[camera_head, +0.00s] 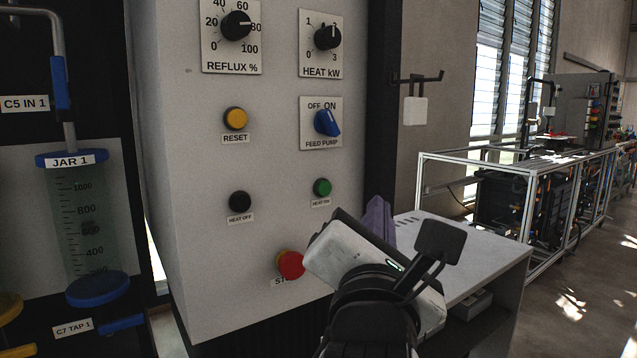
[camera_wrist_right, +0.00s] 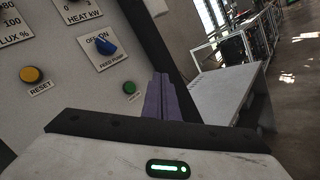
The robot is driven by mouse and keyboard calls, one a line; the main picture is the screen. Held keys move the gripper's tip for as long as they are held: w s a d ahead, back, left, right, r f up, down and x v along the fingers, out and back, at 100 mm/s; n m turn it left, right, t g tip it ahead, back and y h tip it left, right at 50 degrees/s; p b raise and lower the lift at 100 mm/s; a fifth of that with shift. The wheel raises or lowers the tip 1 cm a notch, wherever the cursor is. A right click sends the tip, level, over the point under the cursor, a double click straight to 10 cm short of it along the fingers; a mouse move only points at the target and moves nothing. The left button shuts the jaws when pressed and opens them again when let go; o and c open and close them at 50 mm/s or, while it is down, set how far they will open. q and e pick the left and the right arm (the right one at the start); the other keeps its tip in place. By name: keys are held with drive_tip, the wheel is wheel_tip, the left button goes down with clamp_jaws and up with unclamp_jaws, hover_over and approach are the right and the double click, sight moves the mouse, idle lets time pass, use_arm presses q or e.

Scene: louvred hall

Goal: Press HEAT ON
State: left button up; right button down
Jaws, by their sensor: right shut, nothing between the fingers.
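The green HEAT ON button (camera_head: 322,187) sits on the light grey control panel (camera_head: 220,290), with its label just below. It also shows in the right wrist view (camera_wrist_right: 129,87), to the left of the purple fingers. My right gripper (camera_head: 378,214) is shut and empty, its fingers together. In the head view the fingertips are to the right of the green button and a little lower, apart from it in the picture. The wrist housing covers part of the panel's lower right. My left gripper is not in view.
The black HEAT OFF button (camera_head: 239,201) is left of the green one. The red stop button (camera_head: 290,264) is below, close to my right wrist. The yellow RESET button (camera_head: 235,118) and blue FEED PUMP switch (camera_head: 326,122) are above. A grey table (camera_head: 490,262) stands at right.

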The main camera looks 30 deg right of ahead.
sight(324, 189)
drive_tip(key=shift+s, duration=0.15)
drive_tip(key=shift+w+a, duration=0.15)
drive_tip(key=shift+w, duration=2.1)
drive_tip(key=shift+w+a, duration=0.15)
drive_tip(key=shift+w, duration=2.05)
drive_tip(key=shift+w, duration=0.4)
drive_tip(key=shift+w+a, duration=0.1)
drive_tip(key=shift+w, duration=0.3)
drive_tip(key=shift+s, duration=0.85)
